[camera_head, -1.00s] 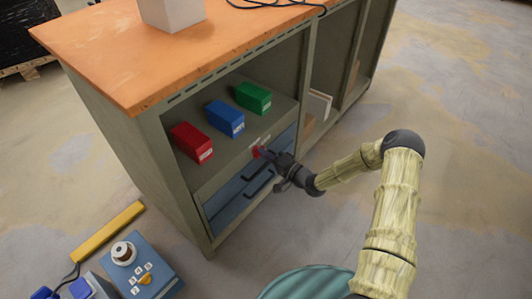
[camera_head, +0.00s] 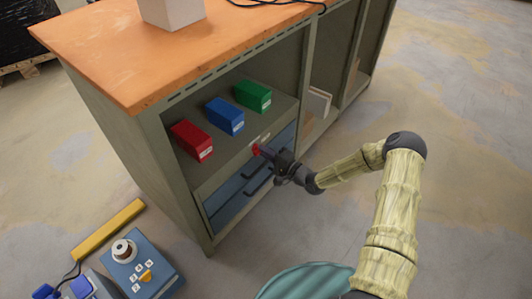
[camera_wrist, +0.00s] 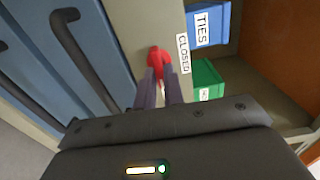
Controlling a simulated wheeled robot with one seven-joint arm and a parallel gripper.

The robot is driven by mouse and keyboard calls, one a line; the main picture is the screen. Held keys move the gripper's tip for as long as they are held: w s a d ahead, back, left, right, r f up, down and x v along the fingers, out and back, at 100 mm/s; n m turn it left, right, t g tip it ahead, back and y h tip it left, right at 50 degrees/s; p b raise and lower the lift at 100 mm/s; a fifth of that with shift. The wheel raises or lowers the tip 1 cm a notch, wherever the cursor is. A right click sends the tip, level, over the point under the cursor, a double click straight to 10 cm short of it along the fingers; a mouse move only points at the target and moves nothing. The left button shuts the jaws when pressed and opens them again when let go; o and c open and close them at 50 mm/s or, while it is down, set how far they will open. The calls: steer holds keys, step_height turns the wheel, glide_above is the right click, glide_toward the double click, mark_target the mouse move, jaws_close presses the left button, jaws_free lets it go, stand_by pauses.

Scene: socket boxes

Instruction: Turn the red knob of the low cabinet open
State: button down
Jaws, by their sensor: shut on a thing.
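The red knob (camera_head: 256,150) sits on the front edge of the low cabinet (camera_head: 155,150), just below the shelf with the boxes. In the wrist view the red knob (camera_wrist: 157,58) shows between my fingertips, beside a white label reading "CLOSED" (camera_wrist: 183,54). My gripper (camera_head: 264,153) reaches the knob from the right and is shut on it. In the wrist view my gripper's two fingers (camera_wrist: 158,76) lie on either side of the knob and hide part of it.
Red (camera_head: 191,141), blue (camera_head: 225,116) and green (camera_head: 253,96) boxes stand on the shelf above. Blue drawers with dark handles (camera_head: 228,204) lie below the knob. A blue control box (camera_head: 142,272) and a yellow bar (camera_head: 107,230) are at lower left. The floor on the right is clear.

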steer(key=c, duration=1.5)
jaws_free()
steer(key=p+v, duration=0.4)
steer(key=v, duration=1.3)
steer(key=shift+d+p, duration=0.2)
steer(key=shift+p, duration=0.1)
steer(key=shift+s+f, duration=0.1)
